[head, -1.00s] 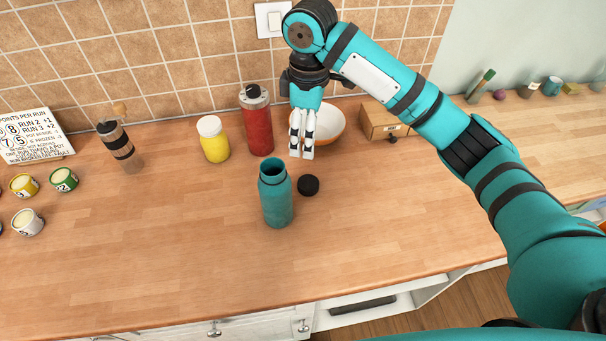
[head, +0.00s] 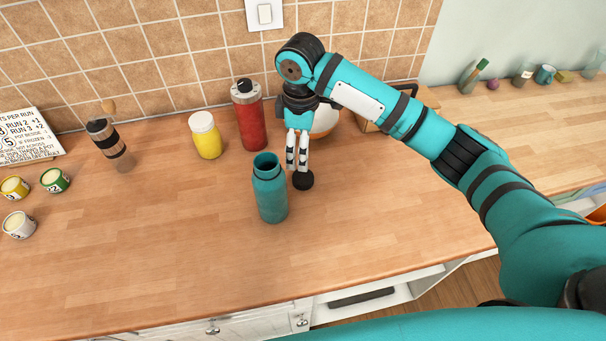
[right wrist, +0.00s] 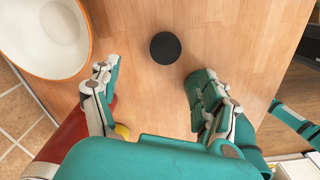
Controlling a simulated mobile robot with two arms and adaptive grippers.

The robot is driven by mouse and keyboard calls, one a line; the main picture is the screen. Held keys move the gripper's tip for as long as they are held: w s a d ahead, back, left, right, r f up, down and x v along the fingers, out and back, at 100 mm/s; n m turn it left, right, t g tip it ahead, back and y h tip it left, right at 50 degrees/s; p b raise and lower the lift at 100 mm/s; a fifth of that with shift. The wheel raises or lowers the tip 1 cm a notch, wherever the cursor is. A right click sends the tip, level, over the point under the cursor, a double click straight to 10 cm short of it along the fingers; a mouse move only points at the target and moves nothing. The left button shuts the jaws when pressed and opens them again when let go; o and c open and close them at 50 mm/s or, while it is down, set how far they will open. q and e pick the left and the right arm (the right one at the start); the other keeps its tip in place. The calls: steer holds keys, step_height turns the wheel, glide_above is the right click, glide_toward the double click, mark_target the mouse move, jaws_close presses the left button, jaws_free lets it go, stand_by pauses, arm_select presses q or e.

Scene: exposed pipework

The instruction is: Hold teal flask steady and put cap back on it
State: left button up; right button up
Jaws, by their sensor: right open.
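The teal flask (head: 270,192) stands upright and uncapped on the wooden counter, its dark mouth showing. The black cap (head: 303,181) lies on the counter just right of the flask, partly hidden behind my right fingertips in the head view. In the right wrist view the cap (right wrist: 165,48) lies flat ahead of the open fingers. My right gripper (head: 297,167) points down above the cap, open and empty. My left gripper is not in view.
A red bottle (head: 250,120) and a yellow jar (head: 206,138) stand behind the flask. A white and orange bowl (right wrist: 58,35) and a wooden box (head: 372,122) are behind my right arm. Small tins (head: 55,180) stand at left. The front counter is clear.

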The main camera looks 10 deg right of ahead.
glide_above(300, 176)
steer(key=f, duration=0.4)
steer(key=shift+w+d+p, duration=0.25)
steer(key=shift+w+p, duration=0.1)
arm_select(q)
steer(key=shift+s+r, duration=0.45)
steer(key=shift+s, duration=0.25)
arm_select(e)
steer(key=shift+f, duration=0.35)
steer(key=shift+s+a+f+p, duration=0.1)
steer(key=shift+s+f+p, duration=0.05)
steer(key=shift+f+p, duration=0.15)
steer(key=f, duration=0.1)
steer(key=f+p, duration=0.1)
steer(key=f, duration=0.1)
steer(key=shift+s+a+f, duration=0.2)
steer(key=shift+a+f, duration=0.05)
steer(key=shift+f, duration=0.5)
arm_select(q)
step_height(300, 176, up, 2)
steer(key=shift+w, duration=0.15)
arm_select(e)
steer(key=c, duration=0.9)
